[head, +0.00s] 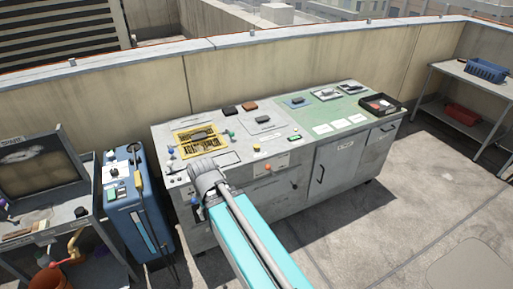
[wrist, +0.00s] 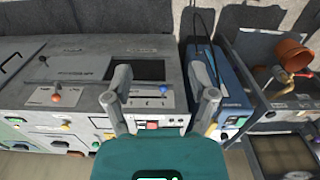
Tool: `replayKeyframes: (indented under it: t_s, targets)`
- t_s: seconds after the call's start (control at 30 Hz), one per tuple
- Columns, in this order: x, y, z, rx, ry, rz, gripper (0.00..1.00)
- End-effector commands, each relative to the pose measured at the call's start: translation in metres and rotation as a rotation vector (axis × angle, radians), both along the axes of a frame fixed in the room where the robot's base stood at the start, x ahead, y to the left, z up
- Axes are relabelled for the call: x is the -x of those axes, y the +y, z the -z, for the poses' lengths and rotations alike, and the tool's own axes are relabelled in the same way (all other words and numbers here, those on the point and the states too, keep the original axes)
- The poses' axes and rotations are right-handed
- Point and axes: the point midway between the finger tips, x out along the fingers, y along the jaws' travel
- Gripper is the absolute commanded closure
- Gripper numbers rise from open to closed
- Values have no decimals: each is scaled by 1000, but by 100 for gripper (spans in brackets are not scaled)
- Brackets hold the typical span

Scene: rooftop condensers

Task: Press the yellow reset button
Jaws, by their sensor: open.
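A grey control cabinet (head: 228,163) stands against the parapet, with controls on its top and front. A small yellow button-like piece (head: 256,147) is near the front edge of its top, left of the green section. What looks like the same piece (wrist: 66,127) is left of my gripper in the wrist view. Its label cannot be read. My gripper (wrist: 166,90) is open and empty, with its fingers spread over the cabinet's left part. In the head view my gripper (head: 203,172) covers part of the cabinet's front edge.
A blue unit (head: 137,195) stands close on the cabinet's left, beside a grey bench with a dark screen (head: 40,172). A red-knobbed lever (wrist: 56,97) projects from the cabinet front. A black tray (head: 381,105) sits at the right end. The floor at right is clear.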

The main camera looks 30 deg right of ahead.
Motion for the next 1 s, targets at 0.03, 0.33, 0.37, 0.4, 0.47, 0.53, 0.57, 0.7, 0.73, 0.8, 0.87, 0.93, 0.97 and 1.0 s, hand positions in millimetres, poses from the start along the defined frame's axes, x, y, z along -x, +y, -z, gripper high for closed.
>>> replayKeyframes:
  t_s: [0.03, 0.33, 0.37, 0.4, 0.47, 0.53, 0.57, 0.7, 0.73, 0.8, 0.87, 0.93, 0.97, 1.0]
  targets:
    - [0, 0, 0, 0, 0, 0, 45]
    - [0, 0, 0, 0, 0, 0, 100]
    - [0, 0, 0, 0, 0, 0, 100]
    - [0, 0, 0, 0, 0, 0, 100]
    - [0, 0, 0, 0, 0, 0, 100]
    - [0, 0, 0, 0, 0, 0, 100]
    - [0, 0, 0, 0, 0, 0, 100]
    - [0, 0, 0, 0, 0, 0, 100]
    - [0, 0, 0, 0, 0, 0, 100]
    - [0, 0, 0, 0, 0, 0, 100]
    - [0, 0, 0, 0, 0, 0, 100]
    - [0, 0, 0, 0, 0, 0, 100]
    - [0, 0, 0, 0, 0, 0, 100]
    - [0, 0, 0, 0, 0, 0, 100]
